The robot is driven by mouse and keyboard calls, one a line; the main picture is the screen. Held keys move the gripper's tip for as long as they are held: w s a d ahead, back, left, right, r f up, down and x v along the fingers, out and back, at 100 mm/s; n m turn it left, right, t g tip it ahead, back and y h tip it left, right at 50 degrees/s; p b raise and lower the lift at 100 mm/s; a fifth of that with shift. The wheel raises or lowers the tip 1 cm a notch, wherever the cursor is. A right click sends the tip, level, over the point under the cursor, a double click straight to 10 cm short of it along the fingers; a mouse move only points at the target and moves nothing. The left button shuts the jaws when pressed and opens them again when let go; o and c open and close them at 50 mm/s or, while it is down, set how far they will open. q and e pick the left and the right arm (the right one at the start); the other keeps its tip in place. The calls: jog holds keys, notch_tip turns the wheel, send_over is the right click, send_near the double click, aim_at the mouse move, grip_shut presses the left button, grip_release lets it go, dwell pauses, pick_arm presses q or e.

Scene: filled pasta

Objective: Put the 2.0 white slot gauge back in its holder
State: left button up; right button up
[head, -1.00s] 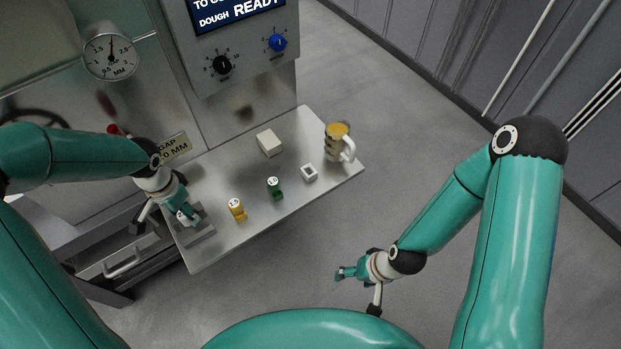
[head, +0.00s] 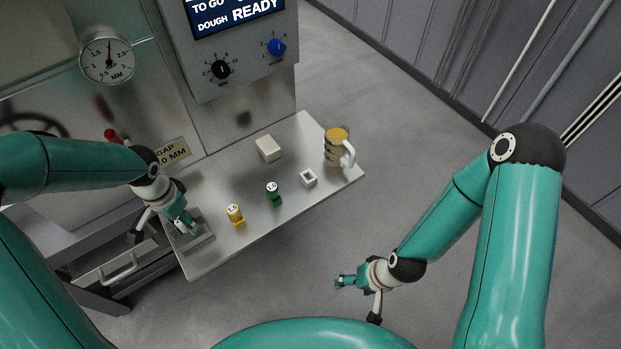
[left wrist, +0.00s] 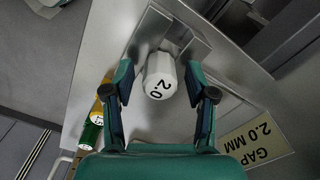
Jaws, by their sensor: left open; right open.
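The white slot gauge (left wrist: 160,75), marked 2.0, shows in the left wrist view against a metal bracket (left wrist: 150,30). My left gripper (left wrist: 160,85) is open, with one finger on each side of the gauge; I cannot tell whether they touch it. In the head view my left gripper (head: 189,226) is over the left end of the metal shelf and hides the gauge. A small empty white square holder (head: 309,178) stands on the shelf near the mug. My right gripper (head: 345,282) is open and empty, off the shelf's front edge.
A yellow gauge (head: 235,214) and a green gauge (head: 273,193) stand on the shelf (head: 212,262) between my left gripper and the white holder. A cream block (head: 268,148) lies behind, and a mug (head: 335,148) with yellow contents stands at the right end.

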pick_arm(q)
grip_shut()
jog(key=shift+s+r+p, duration=0.1)
jog(key=shift+r+p, duration=0.25)
jog(key=shift+r, duration=0.25)
dwell(0.8)
jog(key=shift+r, duration=0.2)
jog(key=shift+r+p, duration=2)
jog(key=shift+r, duration=0.5)
jog(key=shift+d, duration=0.1)
